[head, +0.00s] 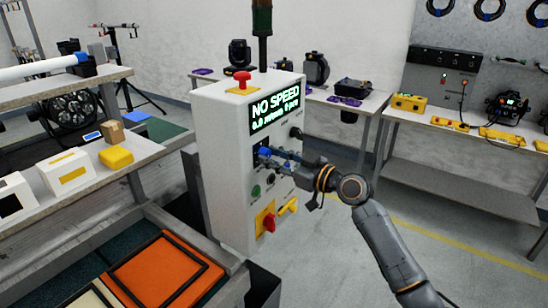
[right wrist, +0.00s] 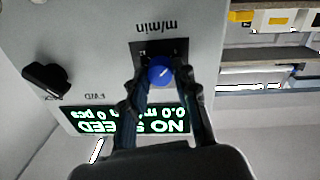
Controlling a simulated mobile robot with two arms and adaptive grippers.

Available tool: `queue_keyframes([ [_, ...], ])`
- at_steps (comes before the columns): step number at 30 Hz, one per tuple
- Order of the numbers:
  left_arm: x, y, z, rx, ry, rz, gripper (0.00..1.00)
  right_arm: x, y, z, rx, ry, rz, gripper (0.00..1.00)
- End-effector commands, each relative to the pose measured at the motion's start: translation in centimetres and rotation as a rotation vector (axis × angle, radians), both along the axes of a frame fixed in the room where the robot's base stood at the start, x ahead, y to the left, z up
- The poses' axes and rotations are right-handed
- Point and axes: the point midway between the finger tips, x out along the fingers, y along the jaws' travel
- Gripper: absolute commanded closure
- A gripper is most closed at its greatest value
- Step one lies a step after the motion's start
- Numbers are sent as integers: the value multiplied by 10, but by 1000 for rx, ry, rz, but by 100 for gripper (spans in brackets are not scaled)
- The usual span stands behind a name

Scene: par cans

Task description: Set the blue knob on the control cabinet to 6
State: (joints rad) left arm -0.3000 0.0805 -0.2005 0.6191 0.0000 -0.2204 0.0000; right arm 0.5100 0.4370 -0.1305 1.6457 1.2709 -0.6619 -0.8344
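The white control cabinet (head: 228,180) stands in the middle of the head view, its lit display (head: 275,108) reading "NO SPEED" and 0.0 m/min. The blue knob (right wrist: 160,72) is on its front below the display, on a dark plate marked m/min. It also shows in the head view (head: 264,152), partly covered. My right gripper (right wrist: 163,68) is at the knob with one finger on each side. The fingers look slightly apart from the knob. The knob's white pointer line shows, but the scale numbers are hidden or unreadable. My left gripper is not in view.
A red button (head: 242,79) is on top of the cabinet. A black knob (right wrist: 47,79), a green button (head: 256,191), a red-and-yellow switch (head: 266,220) and a yellow handle (head: 288,206) are also on its front. A shelf (head: 110,175) with boxes stands left. Floor at right is open.

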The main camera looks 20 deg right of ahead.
Motion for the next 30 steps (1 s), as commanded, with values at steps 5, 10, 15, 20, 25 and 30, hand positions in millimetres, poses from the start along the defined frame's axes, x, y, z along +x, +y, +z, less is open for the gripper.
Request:
queue_keyframes([
  [5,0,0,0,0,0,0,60,0,0,0,0,0,0,100],
  [10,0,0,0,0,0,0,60,0,0,0,8,7,0,100],
  [15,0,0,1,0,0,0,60,0,0,0,49,39,0,100],
  [20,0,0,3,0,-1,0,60,0,0,1,126,99,0,100],
  [25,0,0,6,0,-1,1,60,0,0,2,242,189,0,100],
  [30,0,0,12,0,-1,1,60,0,0,2,371,290,0,100],
])
